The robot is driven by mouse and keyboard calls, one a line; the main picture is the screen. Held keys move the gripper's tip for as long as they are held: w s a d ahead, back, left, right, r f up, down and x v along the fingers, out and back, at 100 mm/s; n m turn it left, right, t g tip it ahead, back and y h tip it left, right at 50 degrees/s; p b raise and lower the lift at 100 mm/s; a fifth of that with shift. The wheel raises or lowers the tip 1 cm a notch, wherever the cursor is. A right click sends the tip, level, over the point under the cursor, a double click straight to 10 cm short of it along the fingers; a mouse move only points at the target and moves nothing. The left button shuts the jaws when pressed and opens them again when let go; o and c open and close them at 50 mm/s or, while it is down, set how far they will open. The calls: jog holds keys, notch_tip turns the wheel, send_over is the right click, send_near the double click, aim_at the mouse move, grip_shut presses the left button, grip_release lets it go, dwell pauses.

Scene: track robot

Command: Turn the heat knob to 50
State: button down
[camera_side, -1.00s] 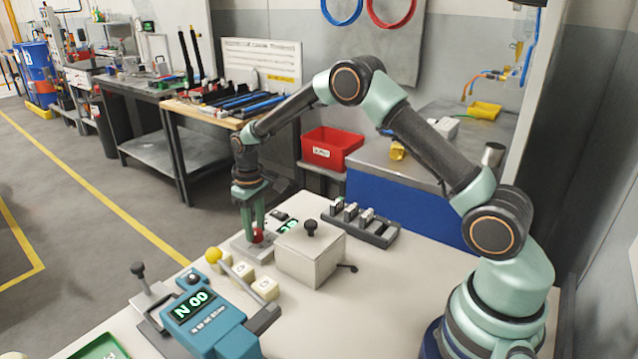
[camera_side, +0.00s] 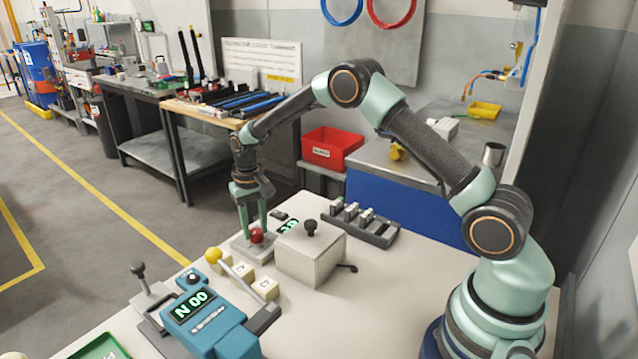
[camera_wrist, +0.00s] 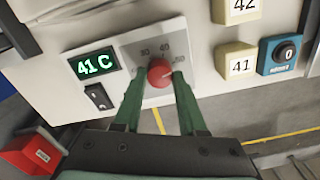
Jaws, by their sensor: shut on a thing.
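The red heat knob (camera_wrist: 160,72) sits on a pale dial plate (camera_wrist: 138,42) with printed numbers, of which 40 and 50 read clearly. The green display (camera_wrist: 93,64) beside it reads 41 C. My gripper (camera_wrist: 158,82) has its two green fingers on either side of the knob and is shut on it. In the side view my gripper (camera_side: 254,226) reaches straight down over the knob (camera_side: 257,237). The display (camera_side: 289,226) there is too small to read surely.
A grey box with a black knob (camera_side: 310,252) stands close to the right of the heat knob. Cream numbered blocks (camera_side: 243,271) and a teal unit (camera_side: 205,318) with a yellow-tipped lever stand in front. A dark rack (camera_side: 361,224) lies behind right.

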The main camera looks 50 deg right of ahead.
aim_at(255, 231)
jog(key=shift+a, duration=0.2)
jog(key=shift+c, duration=2.3)
grip_release()
jog(key=shift+d, duration=0.1)
jog(key=shift+r, duration=0.25)
notch_tip(255, 231, up, 12)
jog(key=shift+f, duration=0.2)
